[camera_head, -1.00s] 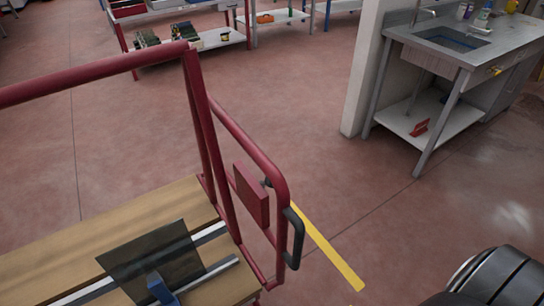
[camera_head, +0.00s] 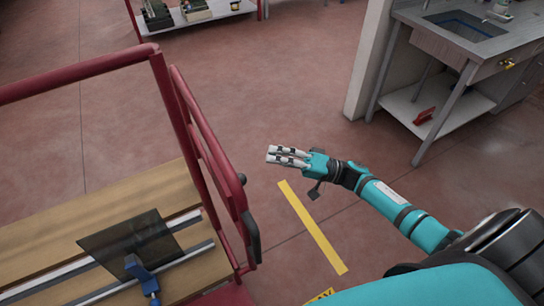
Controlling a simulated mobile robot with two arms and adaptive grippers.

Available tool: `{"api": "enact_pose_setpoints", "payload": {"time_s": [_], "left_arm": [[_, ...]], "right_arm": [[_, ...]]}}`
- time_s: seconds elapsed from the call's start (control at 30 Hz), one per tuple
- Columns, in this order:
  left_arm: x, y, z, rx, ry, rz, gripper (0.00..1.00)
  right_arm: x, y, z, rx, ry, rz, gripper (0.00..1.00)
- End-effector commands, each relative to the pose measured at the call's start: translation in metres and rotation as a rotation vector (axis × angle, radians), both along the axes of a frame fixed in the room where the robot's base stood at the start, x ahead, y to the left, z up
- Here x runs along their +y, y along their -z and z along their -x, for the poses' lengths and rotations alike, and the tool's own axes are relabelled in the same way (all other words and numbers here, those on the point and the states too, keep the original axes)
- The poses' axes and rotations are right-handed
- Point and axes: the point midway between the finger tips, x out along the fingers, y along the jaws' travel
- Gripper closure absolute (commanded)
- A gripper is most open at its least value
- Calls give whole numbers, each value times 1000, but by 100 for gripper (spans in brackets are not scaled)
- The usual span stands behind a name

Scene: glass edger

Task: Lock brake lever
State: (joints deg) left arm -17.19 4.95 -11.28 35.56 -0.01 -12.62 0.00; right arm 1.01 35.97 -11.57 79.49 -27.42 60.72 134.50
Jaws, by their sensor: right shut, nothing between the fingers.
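A red-framed cart (camera_head: 165,105) with a wooden deck stands at the left. A black curved lever (camera_head: 251,236) sits on the outer right side of its red end frame; it looks like the brake lever, and I cannot tell its setting. My right arm comes in from the lower right. My right gripper (camera_head: 269,155) is shut and empty, above the floor, to the right of the cart's end frame and apart from it. In the picture it is up and right of the lever. My left gripper is not in view.
A dark glass sheet (camera_head: 130,245) lies on the cart with a blue clamp (camera_head: 140,274). A yellow floor stripe (camera_head: 312,228) runs right of the cart. A sink bench (camera_head: 470,45) stands at upper right beside a pale pillar. The floor between is clear.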

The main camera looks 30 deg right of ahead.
Motion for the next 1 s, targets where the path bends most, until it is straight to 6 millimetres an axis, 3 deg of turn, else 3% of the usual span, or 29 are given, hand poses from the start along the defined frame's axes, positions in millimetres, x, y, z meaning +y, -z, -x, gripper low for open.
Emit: {"api": "enact_pose_setpoints", "payload": {"time_s": [0.37,0.43,0.6,1.0], "left_arm": [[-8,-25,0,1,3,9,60],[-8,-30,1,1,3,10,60],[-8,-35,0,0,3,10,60],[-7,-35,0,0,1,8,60]], "right_arm": [[66,-25,-43,-3,2,-5,100],[67,-15,-28,7,3,-4,100],[72,-7,-11,2,3,-2,100],[73,-3,-6,-1,4,-1,100]]}}
